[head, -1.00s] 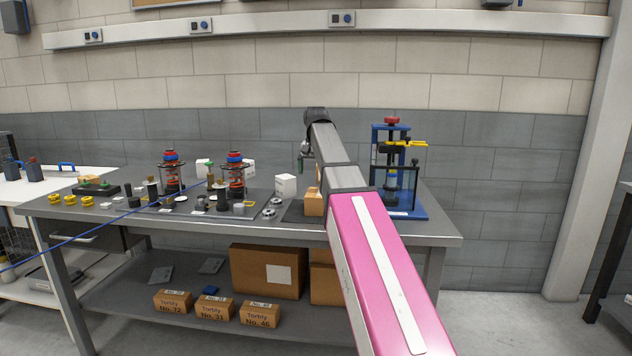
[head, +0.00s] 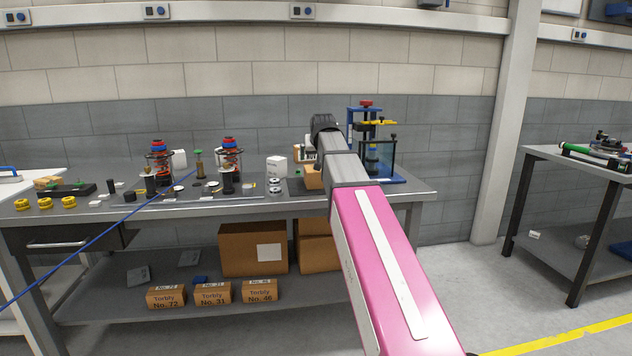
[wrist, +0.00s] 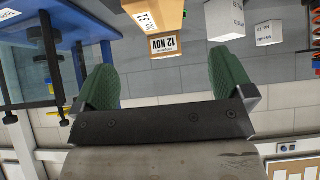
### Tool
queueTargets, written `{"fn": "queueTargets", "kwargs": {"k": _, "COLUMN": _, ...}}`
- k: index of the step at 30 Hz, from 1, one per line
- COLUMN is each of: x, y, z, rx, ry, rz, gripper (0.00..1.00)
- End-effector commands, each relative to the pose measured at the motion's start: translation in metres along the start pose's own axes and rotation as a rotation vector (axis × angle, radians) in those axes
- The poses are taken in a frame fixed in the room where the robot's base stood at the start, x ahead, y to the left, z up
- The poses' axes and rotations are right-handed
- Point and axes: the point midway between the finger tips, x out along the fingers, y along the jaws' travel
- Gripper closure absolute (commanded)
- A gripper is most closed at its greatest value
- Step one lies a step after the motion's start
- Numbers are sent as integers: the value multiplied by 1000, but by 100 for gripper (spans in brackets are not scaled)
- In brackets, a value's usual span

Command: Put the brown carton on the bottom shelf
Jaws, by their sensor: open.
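A small brown carton (head: 313,182) stands on the bench top, partly hidden by my arm. In the wrist view, a brown carton (wrist: 152,14) with a printed label shows at the top edge, beyond the fingertips, with a "12 NOV" label face (wrist: 165,44) near it. My gripper (wrist: 163,75) is open, its two green fingers wide apart with nothing between them. In the head view my arm hides the fingers. The bottom shelf (head: 105,300) is the grey board under the bench.
The shelf holds three small labelled cartons (head: 213,294) in front, a large carton (head: 240,250), another large carton (head: 318,247) and a blue item (head: 200,280). A blue-framed press (head: 385,155) stands right of the bench-top carton; a white box (head: 277,167) stands left.

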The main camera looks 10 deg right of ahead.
Motion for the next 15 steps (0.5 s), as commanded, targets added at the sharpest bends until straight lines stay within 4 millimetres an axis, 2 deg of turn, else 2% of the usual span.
{"fn": "queueTargets", "kwargs": {"k": 5, "x": 13, "y": 0, "z": -2, "rx": -4, "ry": 7, "rz": 0, "gripper": 1}}
{"fn": "queueTargets", "kwargs": {"k": 12, "x": 47, "y": 0, "z": -2, "rx": -3, "ry": 5, "rz": 0, "gripper": 1}}
{"fn": "queueTargets", "kwargs": {"k": 15, "x": 55, "y": 0, "z": -1, "rx": -2, "ry": 6, "rz": 0, "gripper": 1}}
